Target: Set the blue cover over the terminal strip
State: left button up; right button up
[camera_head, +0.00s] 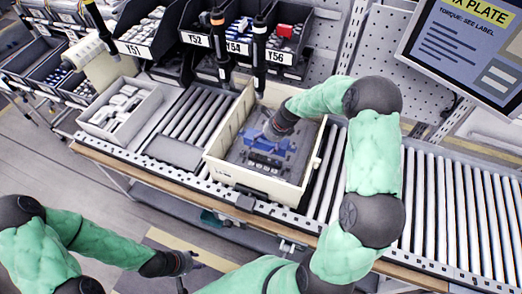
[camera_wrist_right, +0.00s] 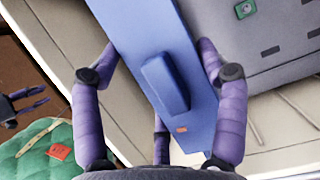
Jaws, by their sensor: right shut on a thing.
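The blue cover (camera_head: 278,143) is a long flat piece with a raised grip block; it fills the middle of the right wrist view (camera_wrist_right: 150,35). My right gripper (camera_head: 272,132) is shut on it, with purple fingers (camera_wrist_right: 160,75) on both sides. The cover is over the grey panel (camera_head: 240,153) inside the cream crate; whether it touches the panel I cannot tell. A row of dark blocks (camera_head: 262,161), perhaps the terminal strip, shows just in front of the cover; the rest is hidden. My left gripper (camera_head: 187,262) is empty and open, in front of the conveyor.
The cream crate (camera_head: 250,184) has raised walls around the panel and stands on the roller conveyor (camera_head: 435,200). A grey tray of white parts (camera_head: 120,108) is at left. Hanging screwdrivers (camera_head: 260,50) come down close behind the crate. Labelled bins and a monitor (camera_head: 468,50) stand behind.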

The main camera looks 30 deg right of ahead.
jog(key=b, duration=0.5)
send_over(263, 160)
jog(key=f, duration=0.8)
jog(key=shift+s+d, duration=0.2)
jog(key=shift+s, duration=0.05)
jog(key=shift+f+b, duration=1.9)
jog(key=shift+b, duration=0.15)
jog(key=shift+f, duration=0.4)
jog(key=shift+w+r+p, duration=0.1)
jog(key=shift+p, duration=0.35)
jog(key=o, duration=1.1)
jog(key=shift+o, duration=1.2)
